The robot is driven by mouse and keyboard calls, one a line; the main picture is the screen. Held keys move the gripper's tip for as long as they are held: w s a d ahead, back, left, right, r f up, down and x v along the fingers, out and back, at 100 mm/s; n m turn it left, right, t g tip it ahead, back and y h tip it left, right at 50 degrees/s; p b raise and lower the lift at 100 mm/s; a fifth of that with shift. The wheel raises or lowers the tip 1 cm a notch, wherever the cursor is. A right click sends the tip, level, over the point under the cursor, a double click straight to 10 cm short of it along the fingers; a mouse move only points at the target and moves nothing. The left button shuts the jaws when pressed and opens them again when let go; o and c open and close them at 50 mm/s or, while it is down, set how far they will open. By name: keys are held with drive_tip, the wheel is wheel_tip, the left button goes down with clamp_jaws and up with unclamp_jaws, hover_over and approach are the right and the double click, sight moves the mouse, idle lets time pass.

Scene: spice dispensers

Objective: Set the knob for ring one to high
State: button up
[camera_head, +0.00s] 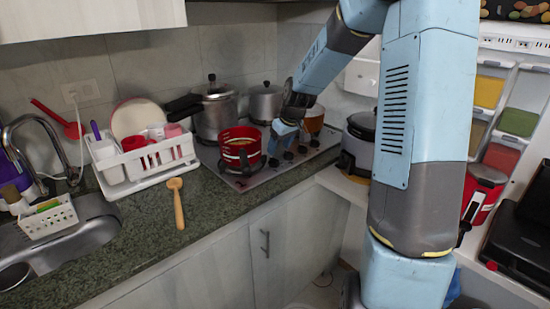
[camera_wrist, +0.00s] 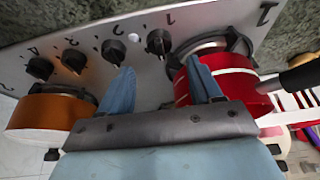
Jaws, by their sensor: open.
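The knob marked 1 (camera_wrist: 158,42) is a small black knob on the pale cooktop (camera_wrist: 140,22). It shows at the top of the wrist view, just beyond and between my fingertips. My gripper (camera_wrist: 160,64) has its two blue fingers spread, with nothing held between them. I cannot tell the knob's setting or whether a finger touches it. Black knobs 2 (camera_wrist: 113,50), 3 (camera_wrist: 74,61) and 4 (camera_wrist: 40,68) run off to the left. In the head view my gripper (camera_head: 284,131) is low over the cooktop, just above the knob row.
A red pot (camera_wrist: 222,80) sits on the ring marked 1, close beside my right finger. An orange pot (camera_wrist: 48,112) is at the left.

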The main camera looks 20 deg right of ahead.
sight(274, 159)
drive_tip(key=x, duration=0.6)
drive_tip(key=shift+a+f, duration=0.1)
drive_tip(key=shift+f, duration=0.15)
drive_tip(key=c, duration=1)
drive_tip(key=shift+m, duration=0.3)
drive_tip(key=shift+a+m+h, duration=0.1)
drive_tip(key=shift+m+h, duration=0.4)
drive_tip(key=shift+m, duration=0.5)
drive_tip(key=shift+m+h, duration=0.3)
drive_tip(key=shift+m, duration=0.5)
